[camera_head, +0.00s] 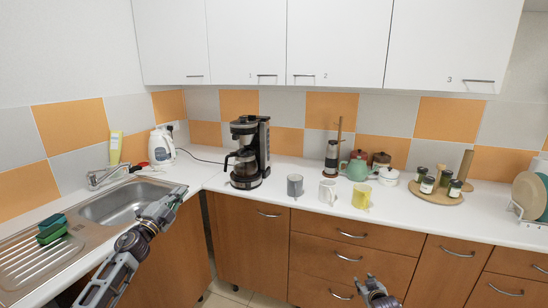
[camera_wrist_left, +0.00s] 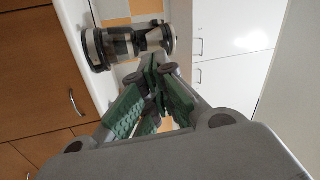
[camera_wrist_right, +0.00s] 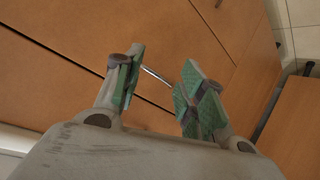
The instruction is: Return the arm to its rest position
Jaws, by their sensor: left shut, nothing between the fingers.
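My left arm reaches in from the lower left in the head view. Its gripper (camera_head: 180,191) is over the front edge of the counter by the sink, away from the mugs. In the left wrist view the green-padded fingers (camera_wrist_left: 159,68) are together with nothing held. My right gripper (camera_head: 372,284) is low at the bottom of the head view, in front of the drawers. In the right wrist view its fingers (camera_wrist_right: 163,64) stand apart and empty, facing a drawer front. Most of the right arm is hidden.
On the counter stand a coffee maker (camera_head: 248,152), a grey mug (camera_head: 295,186), a white mug (camera_head: 327,192), a yellow mug (camera_head: 361,195) and a teapot (camera_head: 357,170). The sink (camera_head: 122,203) is left, with a kettle (camera_head: 161,146) behind. Drawers (camera_head: 350,253) front the counter.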

